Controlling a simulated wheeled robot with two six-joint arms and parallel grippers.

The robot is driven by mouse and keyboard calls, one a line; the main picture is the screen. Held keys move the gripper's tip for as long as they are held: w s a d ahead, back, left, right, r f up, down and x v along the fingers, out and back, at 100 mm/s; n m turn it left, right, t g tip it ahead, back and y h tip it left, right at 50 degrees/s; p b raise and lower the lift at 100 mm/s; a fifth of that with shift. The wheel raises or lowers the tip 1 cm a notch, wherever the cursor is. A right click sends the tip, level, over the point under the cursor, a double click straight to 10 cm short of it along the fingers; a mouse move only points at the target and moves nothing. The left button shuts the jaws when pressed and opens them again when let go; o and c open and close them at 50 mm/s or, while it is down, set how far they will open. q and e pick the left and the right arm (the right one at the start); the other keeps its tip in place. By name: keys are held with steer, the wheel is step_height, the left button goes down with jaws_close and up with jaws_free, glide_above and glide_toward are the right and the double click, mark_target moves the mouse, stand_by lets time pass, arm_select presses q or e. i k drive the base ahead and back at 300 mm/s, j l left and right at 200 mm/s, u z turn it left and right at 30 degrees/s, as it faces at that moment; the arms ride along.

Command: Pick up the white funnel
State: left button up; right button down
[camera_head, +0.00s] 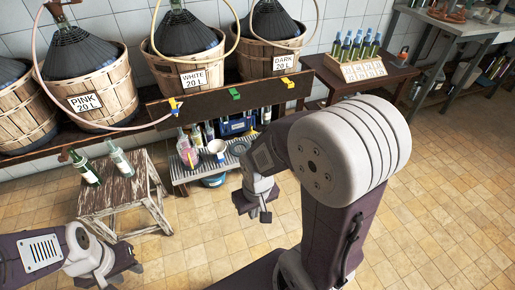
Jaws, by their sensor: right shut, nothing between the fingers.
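A small white object (217,147), perhaps the white funnel, is on the low metal rack (205,170) below the basket shelf; it is too small to be sure of its shape. My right gripper (258,208) hangs in front of and to the right of the rack, apart from the white object. It is shut and empty. My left gripper (122,266) is low at the left, in front of the wooden stool, with no object visible in it. Its finger gap cannot be made out.
Baskets with demijohns, labelled PINK (92,100), WHITE (193,77) and DARK (283,62), line the shelf (215,105). A bottle crate (355,68) stands on a side table. The tiled floor (440,190) at right is clear.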

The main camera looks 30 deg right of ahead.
mark_target(217, 146)
steer(key=z, duration=0.55)
steer(key=i+j+z, duration=0.1)
steer(key=i, duration=0.35)
steer(key=i+j, duration=0.1)
steer(key=i, duration=0.35)
steer(key=i+j+z, duration=0.15)
steer(key=i, duration=0.25)
steer(key=i+j, duration=0.15)
steer(key=i, duration=0.3)
steer(key=z, duration=0.05)
